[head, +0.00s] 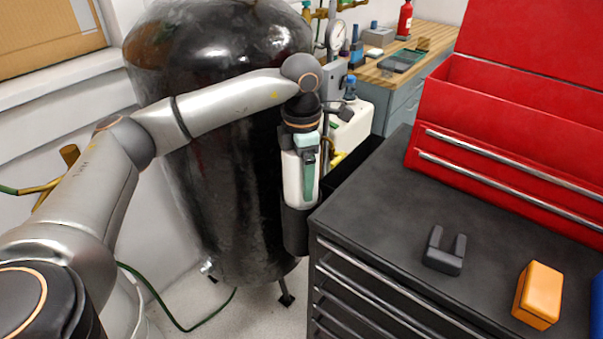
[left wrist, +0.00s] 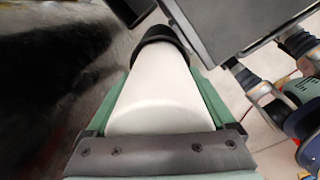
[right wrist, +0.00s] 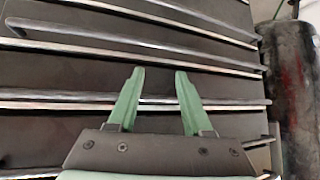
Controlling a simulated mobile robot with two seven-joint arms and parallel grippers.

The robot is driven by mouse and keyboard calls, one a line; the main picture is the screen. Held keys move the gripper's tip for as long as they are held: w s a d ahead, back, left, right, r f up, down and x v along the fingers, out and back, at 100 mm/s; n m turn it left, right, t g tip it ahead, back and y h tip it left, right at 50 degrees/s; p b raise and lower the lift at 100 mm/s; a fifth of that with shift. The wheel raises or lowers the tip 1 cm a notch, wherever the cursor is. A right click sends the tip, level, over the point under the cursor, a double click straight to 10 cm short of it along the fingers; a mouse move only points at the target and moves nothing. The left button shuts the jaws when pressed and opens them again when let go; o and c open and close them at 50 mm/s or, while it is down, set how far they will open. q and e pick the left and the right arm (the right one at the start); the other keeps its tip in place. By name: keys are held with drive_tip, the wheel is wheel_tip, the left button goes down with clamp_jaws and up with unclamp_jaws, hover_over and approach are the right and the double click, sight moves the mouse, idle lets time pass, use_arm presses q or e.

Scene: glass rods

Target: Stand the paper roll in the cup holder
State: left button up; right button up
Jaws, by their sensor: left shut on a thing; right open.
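The white paper roll (head: 292,180) hangs close to upright between the green fingers of my left gripper (head: 306,188), which is shut on it. The black cup holder (head: 296,230) is directly below, beside the cabinet's left side. The roll's lower end meets the holder's rim; how deep it sits inside is hidden. In the left wrist view the roll (left wrist: 165,90) runs between the fingers to the dark rim of the holder (left wrist: 163,34). My right gripper (right wrist: 160,74) is open and empty in front of drawer fronts; it is not in the head view.
The black drawer cabinet (head: 375,205) stands right of the holder, with a dark U-shaped block (head: 444,255) and an orange box (head: 539,292) on top. A red toolbox (head: 500,150) is at its back. A large black tank (head: 215,130) stands close behind the roll.

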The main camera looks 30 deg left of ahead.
use_arm(q)
drive_tip(key=o, duration=1.4)
use_arm(e)
drive_tip(key=shift+d, duration=0.1)
use_arm(q)
wheel_tip(320, 180, up, 11)
drive_tip(key=shift+r+p, duration=0.15)
drive_tip(key=shift+p, duration=0.2)
drive_tip(key=shift+r, duration=0.6)
use_arm(e)
drive_tip(key=shift+s+d+r, duration=0.1)
drive_tip(key=shift+s+d, duration=0.1)
drive_tip(key=shift+d, duration=0.25)
drive_tip(key=shift+a, duration=0.1)
drive_tip(key=shift+a+r, duration=0.1)
drive_tip(key=shift+r, duration=0.05)
